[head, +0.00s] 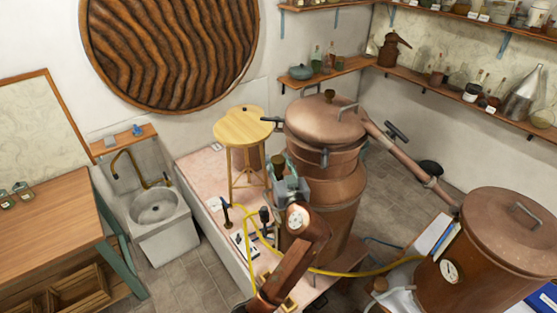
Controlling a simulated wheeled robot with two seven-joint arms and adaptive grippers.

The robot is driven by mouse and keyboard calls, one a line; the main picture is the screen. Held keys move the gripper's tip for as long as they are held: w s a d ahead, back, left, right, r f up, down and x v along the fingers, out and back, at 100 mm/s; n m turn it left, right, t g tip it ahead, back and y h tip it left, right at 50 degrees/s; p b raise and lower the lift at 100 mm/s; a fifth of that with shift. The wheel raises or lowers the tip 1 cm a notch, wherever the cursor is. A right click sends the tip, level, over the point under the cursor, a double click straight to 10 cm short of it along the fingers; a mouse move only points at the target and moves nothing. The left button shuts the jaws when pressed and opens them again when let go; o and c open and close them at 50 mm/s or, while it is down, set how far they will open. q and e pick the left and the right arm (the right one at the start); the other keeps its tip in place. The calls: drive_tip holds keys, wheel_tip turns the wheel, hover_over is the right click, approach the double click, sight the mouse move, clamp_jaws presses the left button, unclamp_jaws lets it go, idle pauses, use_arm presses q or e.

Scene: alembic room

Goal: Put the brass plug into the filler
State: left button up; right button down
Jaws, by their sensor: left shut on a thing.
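My left gripper (281,175) is raised in front of the left side of the large copper still (335,190). It is shut on a small dark brass piece, which looks like the brass plug (278,160), held at its upper end. The still has a domed copper lid (325,118) with a knob on top and clamps around its rim. I cannot make out the filler opening for certain, and my gripper and arm hide part of the still's front left side. My right gripper is not in view.
A yellow hose (345,273) runs low across the front. A copper pipe (410,168) slopes right to a second copper vessel (500,260). A sink (156,207) and wooden table (45,225) are left.

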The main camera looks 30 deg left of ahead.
sight(280, 174)
use_arm(q)
drive_tip(key=shift+w, duration=0.25)
drive_tip(key=shift+f, duration=0.1)
drive_tip(key=shift+s, duration=0.1)
drive_tip(key=shift+d, duration=0.1)
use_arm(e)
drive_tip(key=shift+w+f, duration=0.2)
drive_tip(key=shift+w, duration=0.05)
